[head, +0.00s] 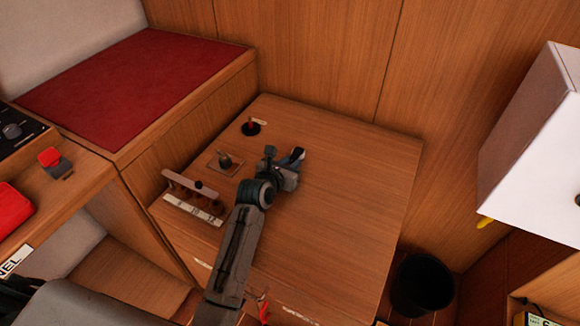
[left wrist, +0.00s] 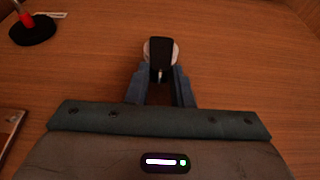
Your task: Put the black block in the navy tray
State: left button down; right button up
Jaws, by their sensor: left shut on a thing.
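My left gripper (head: 292,161) is over the wooden table, its arm coming up from the bottom of the head view. Its blue-grey fingers are shut on the black block (head: 298,152). I cannot make out a navy tray in either view. My right gripper is not in view.
A black round base with a red post (head: 251,127) stands at the table's back left. A small square plate with a knob (head: 225,161) and a wooden rack (head: 190,188) are left of my arm. The table's right side (head: 360,190) is clear. A dark bin (head: 421,285) stands beyond its right edge.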

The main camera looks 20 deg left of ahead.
pick_arm(q)
jog(key=shift+f, duration=0.1)
dwell(0.3)
jog(key=c, duration=1.5)
grip_release()
jog(key=shift+c, duration=0.2)
jog(key=shift+o, duration=1.3)
